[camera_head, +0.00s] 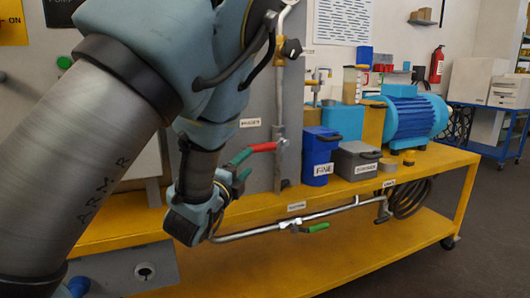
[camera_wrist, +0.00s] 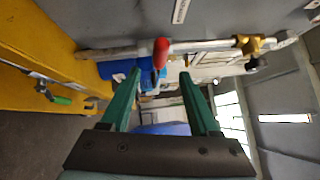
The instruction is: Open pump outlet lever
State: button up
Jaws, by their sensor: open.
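A red lever handle (camera_head: 264,147) sticks out to the left from the grey vertical pipe (camera_head: 278,100). I cannot tell from the tags whether this is the pump outlet lever. My gripper (camera_head: 247,165) has green fingers and is just left of the handle. In the wrist view the red handle (camera_wrist: 161,50) shows end-on, just beyond the gap between the open fingertips of my gripper (camera_wrist: 160,74). I see no grip on it. A second lever, green (camera_head: 317,227), lies along the low horizontal pipe (camera_head: 345,209); it also shows in the wrist view (camera_wrist: 62,100).
The blue motor (camera_head: 410,115) stands on the yellow bench (camera_head: 420,165). A blue bin (camera_head: 321,160) and a grey bin (camera_head: 357,160) stand right of the vertical pipe. The grey panel (camera_head: 300,75) is close behind the pipe. A coiled black hose (camera_head: 410,200) hangs at right.

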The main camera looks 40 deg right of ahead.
aim_at(259, 151)
jog(key=x, duration=1)
jog(key=shift+w+d+r+p, duration=0.1)
jog(key=shift+p, duration=0.25)
grip_shut()
dwell(0.9)
